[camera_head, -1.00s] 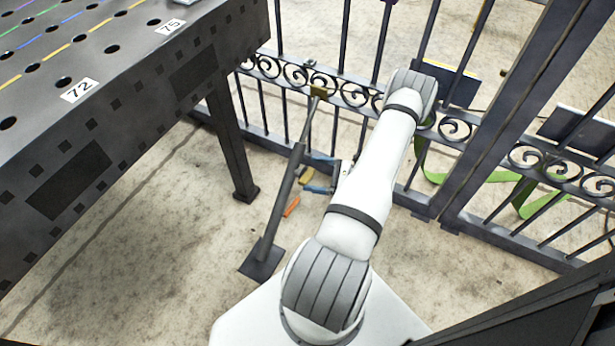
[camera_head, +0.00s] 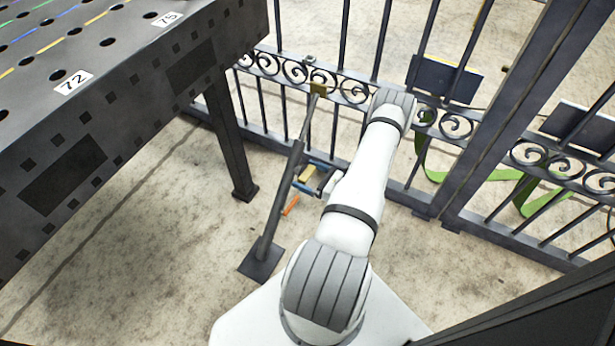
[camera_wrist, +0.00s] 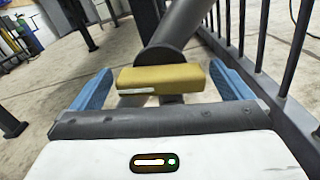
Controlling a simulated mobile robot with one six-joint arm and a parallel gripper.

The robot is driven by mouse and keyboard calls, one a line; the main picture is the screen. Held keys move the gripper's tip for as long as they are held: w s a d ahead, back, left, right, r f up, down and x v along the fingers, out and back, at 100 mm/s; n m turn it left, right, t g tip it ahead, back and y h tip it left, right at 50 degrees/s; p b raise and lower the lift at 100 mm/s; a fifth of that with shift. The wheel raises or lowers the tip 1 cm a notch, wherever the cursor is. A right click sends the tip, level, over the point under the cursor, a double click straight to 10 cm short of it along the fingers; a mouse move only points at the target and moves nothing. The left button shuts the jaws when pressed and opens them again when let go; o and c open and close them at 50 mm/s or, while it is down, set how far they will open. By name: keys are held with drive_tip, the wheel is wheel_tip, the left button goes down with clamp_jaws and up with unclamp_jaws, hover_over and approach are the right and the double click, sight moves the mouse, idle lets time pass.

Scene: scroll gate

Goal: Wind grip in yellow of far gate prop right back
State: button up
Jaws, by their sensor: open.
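The far gate prop (camera_head: 281,200) is a dark slanted pole. The yellow grip (camera_head: 307,173) sticks out beside the pole at mid height. My gripper (camera_head: 301,174) is open, its blue fingers on either side of the yellow grip. In the wrist view the yellow grip (camera_wrist: 162,79) lies crosswise between the blue fingers, with gaps visible at both ends. The pole (camera_wrist: 180,35) rises behind it. An orange bar (camera_head: 291,205) shows below the gripper.
The barred gate (camera_head: 345,90) runs behind the prop, close to my gripper's right in the wrist view. A dark perforated table (camera_head: 120,120) with a leg (camera_head: 232,150) stands left. Green straps (camera_head: 470,177) hang at the gate. Floor left of the prop is clear.

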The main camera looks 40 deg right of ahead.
drive_tip(key=shift+c, duration=0.2)
drive_tip(key=c, duration=0.9)
drive_tip(key=shift+a, duration=0.2)
drive_tip(key=shift+c, duration=0.2)
drive_tip(key=shift+d, duration=0.1)
